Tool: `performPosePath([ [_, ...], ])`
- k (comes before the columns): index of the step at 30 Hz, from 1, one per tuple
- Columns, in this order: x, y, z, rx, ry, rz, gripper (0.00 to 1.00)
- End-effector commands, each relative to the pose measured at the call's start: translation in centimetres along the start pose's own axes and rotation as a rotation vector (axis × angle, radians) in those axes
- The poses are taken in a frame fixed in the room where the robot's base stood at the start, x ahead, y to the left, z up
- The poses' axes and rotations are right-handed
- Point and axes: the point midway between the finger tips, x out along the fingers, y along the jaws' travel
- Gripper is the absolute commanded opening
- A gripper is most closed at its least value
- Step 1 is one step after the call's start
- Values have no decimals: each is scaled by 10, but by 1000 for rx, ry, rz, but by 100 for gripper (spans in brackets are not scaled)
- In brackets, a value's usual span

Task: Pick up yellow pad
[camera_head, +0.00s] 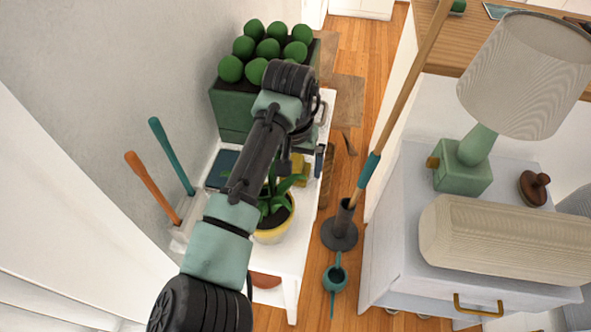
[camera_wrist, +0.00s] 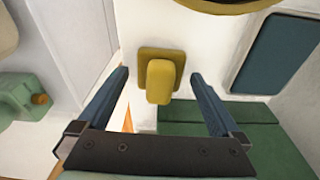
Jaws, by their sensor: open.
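The yellow pad (camera_wrist: 165,78) lies on the white table, a small squarish yellow base with a raised yellow block on it. It lies between and beyond my gripper's fingertips in the wrist view. In the head view the yellow pad (camera_head: 301,167) is partly hidden by my arm and gripper. My gripper (camera_wrist: 160,76) is open, its two dark blue fingers apart with nothing held between them. In the head view my gripper (camera_head: 303,164) is over the table by the pad. I cannot tell the exact height of the fingertips above the pad.
A potted plant (camera_head: 273,229) stands close to the pad. A green planter (camera_head: 229,110) with round plants stands behind. A dark blue flat item (camera_wrist: 277,55) lies on the table. A dark stand (camera_head: 339,235) is on the floor; a white cabinet (camera_head: 400,225) is right.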

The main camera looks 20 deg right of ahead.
Motion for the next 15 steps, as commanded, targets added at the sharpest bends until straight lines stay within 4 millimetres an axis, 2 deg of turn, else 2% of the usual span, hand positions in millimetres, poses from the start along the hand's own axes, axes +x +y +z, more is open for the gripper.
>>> performPosePath([
  [7,2,0,0,1,0,0,100],
  [8,2,0,0,1,0,0,96],
  [15,2,0,0,1,0,0,53],
])
